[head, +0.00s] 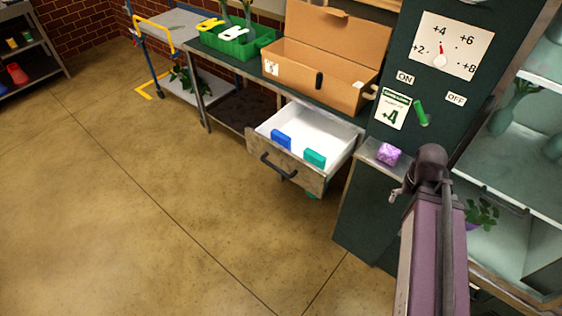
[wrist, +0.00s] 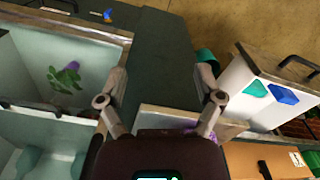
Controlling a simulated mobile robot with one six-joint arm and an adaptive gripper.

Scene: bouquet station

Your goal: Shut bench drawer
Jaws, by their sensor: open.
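The bench drawer (head: 288,172) stands pulled out from under the bench. It has a wooden front, a dark bar handle (head: 278,166) and a white inside. A blue block (head: 281,141) and a green block (head: 314,158) lie in it. The drawer also shows at the right of the wrist view (wrist: 238,92), with its handle (wrist: 298,63) toward the top right. My gripper (wrist: 160,84) is open, with nothing between its fingers. It is apart from the drawer, which lies to the right of the fingers in the wrist view. In the head view my arm hides most of the gripper.
An open cardboard box (head: 310,88) and a green crate (head: 238,45) stand on the bench. A dark panel (head: 390,150) with a dial rises right of the drawer. A purple block (head: 388,153) sits on a small ledge. Glass shelving is at right. The floor before the drawer is clear.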

